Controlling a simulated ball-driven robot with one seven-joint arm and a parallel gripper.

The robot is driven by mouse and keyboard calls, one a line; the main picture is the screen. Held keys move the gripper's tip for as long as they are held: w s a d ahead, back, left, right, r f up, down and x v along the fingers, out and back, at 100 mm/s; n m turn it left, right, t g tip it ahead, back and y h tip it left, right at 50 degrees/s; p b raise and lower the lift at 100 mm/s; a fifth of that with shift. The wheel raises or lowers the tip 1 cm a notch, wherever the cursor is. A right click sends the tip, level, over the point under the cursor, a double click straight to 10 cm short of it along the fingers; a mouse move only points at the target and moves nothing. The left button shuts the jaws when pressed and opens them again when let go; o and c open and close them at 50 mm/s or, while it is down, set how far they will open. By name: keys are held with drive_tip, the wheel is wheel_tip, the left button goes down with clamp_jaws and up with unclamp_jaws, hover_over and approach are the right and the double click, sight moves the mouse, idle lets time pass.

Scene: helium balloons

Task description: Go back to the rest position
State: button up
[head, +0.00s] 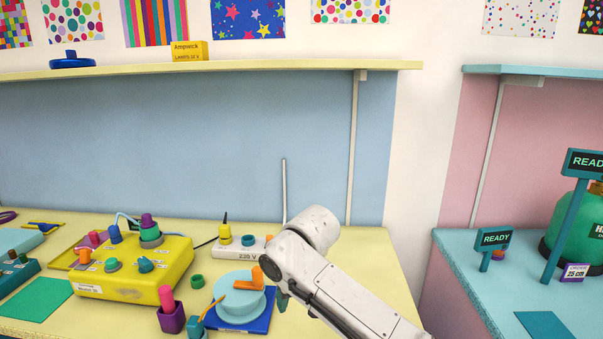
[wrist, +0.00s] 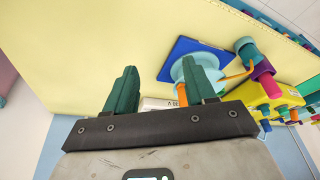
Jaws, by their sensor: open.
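My gripper shows in the wrist view (wrist: 160,90) with two dark green fingers spread apart and nothing between them. In the head view my white arm reaches in from the lower right over the yellow table (head: 376,285), and it mostly hides the gripper; only a dark green finger shows at its left side. A light blue round device on a blue base (head: 262,324) is just left of the arm. The same blue base (wrist: 178,54) appears beyond the fingers in the wrist view. I cannot tell how high the gripper is above the table.
A yellow control box (head: 130,268), a purple holder with a pink peg (head: 170,317) and a white power strip (head: 238,248) stand on the table's left. A teal counter (head: 470,265) with READY signs and a green tank (head: 575,232) is at right. Table right of the arm is bare.

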drive_tip(key=s+d+f+m+y, duration=0.2)
drive_tip(key=s+d+f+y, duration=0.15)
drive_tip(key=s+f, duration=1.2)
drive_tip(key=s+d+f+m+g+h, duration=0.1)
drive_tip(key=s+d+f+m+h, duration=0.1)
drive_tip(key=s+d, duration=1)
drive_tip(key=s+d+f+m+g+h, duration=0.1)
drive_tip(key=s+d+f+m+h, duration=0.1)
drive_tip(key=s+d, duration=1.1)
drive_tip(key=s+f+h, duration=0.1)
drive_tip(key=s, duration=0.3)
drive_tip(key=shift+s, duration=0.15)
drive_tip(key=shift+h, duration=0.25)
